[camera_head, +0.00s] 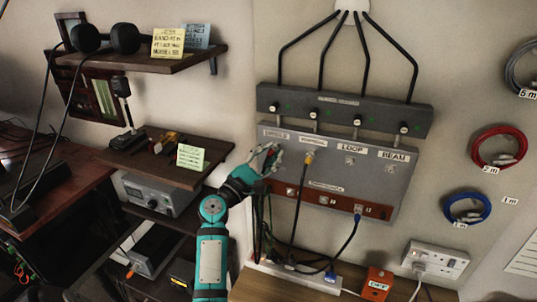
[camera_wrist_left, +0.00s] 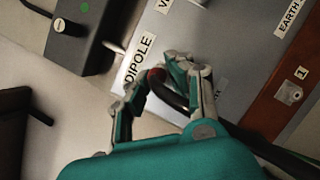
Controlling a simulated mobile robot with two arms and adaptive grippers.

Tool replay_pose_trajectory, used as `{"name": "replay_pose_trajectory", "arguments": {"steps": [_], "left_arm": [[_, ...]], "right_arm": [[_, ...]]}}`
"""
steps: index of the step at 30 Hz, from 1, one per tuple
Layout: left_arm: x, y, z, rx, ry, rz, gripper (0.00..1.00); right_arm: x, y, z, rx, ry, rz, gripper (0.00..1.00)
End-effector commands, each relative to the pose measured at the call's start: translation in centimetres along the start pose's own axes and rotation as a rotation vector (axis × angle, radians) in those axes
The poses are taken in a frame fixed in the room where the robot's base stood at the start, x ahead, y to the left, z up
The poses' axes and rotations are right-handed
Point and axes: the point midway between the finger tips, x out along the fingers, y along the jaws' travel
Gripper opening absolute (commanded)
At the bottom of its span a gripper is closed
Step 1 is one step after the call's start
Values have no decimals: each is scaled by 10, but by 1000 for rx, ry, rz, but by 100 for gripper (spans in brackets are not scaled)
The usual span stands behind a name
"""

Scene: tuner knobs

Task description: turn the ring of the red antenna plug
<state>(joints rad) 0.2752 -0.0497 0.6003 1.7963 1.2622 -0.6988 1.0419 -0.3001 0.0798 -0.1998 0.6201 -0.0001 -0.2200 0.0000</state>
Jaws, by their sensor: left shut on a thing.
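The red antenna plug (camera_wrist_left: 156,76) sits at the DIPOLE socket of the grey wall panel (camera_head: 378,178). Only a small red part of it shows in the left wrist view, with a black cable (camera_wrist_left: 168,96) bending away from it. My left gripper (camera_head: 268,157) reaches the panel's left end from below. In the left wrist view its two fingers (camera_wrist_left: 157,80) are closed around the red plug, one on each side. The fingers hide most of the plug and its ring. My right gripper is not in view.
A yellow plug (camera_head: 308,157) with a dark cable stands just right of my gripper. A dark box with knobs (camera_head: 340,112) is above the panel. A blue-ended cable (camera_head: 357,218) hangs from the red-brown strip below. Shelves (camera_head: 160,150) stand left of my arm.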

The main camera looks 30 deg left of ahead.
Motion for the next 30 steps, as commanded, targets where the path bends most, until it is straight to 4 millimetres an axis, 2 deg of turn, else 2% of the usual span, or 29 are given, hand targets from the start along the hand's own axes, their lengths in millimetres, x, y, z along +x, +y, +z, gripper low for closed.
{"name": "replay_pose_trajectory", "arguments": {"steps": [8,9,14,23,26,30], "left_arm": [[1,1,1,0,-2,2,0],[1,1,1,1,-2,2,22],[1,1,1,1,-2,1,43],[-2,0,0,1,0,0,43],[-10,0,0,1,0,0,43],[-36,-1,-1,2,2,-2,43]], "right_arm": [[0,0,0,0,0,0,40],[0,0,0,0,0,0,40],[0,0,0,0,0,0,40],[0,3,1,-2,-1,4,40],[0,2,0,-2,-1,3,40],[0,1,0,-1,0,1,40]]}}
